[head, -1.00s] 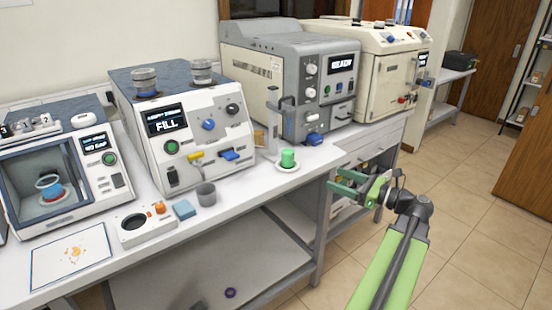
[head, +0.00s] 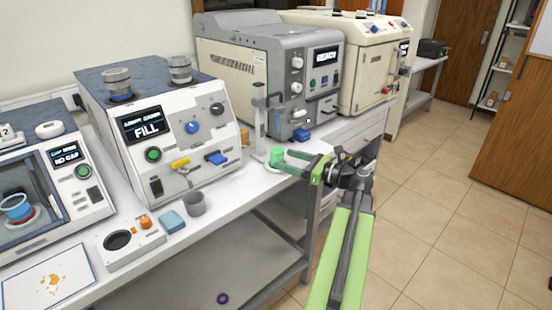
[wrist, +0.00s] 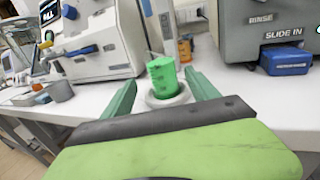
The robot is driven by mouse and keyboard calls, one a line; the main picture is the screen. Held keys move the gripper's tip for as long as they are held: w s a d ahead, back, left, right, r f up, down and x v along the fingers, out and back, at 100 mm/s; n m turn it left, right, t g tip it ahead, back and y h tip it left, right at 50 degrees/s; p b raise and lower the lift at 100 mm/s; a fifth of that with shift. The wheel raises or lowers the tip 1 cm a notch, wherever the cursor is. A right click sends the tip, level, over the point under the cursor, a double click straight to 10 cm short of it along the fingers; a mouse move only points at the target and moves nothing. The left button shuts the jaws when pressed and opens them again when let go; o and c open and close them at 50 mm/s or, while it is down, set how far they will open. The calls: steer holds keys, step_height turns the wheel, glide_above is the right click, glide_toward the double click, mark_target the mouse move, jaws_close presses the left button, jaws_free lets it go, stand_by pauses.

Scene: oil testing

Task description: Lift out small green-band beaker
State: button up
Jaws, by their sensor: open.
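A small green beaker (head: 276,157) with graduation marks stands upright on a round white dish (head: 271,169) near the front edge of the bench. In the wrist view the green beaker (wrist: 161,78) sits in the middle, between and a little beyond my fingers, on the white dish (wrist: 182,98). My gripper (head: 291,162) is open and empty, just to the right of the beaker in the head view. One finger partly covers the dish there. I cannot tell whether a finger touches the beaker.
A grey stand (head: 259,120) rises close behind the dish. An orange container (wrist: 185,50) stands behind the beaker. A white machine (head: 165,140) reading FILL is at left, with a grey cup (head: 194,203) in front. A grey machine (head: 265,75) stands behind. Floor is clear at right.

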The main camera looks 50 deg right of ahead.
steer(key=shift+x, duration=1.2)
steer(key=x, duration=0.5)
steer(key=shift+w+d+r, duration=0.15)
steer(key=shift+d+r, duration=0.05)
steer(key=shift+r, duration=0.05)
steer(key=shift+p, duration=0.3)
jaws_close()
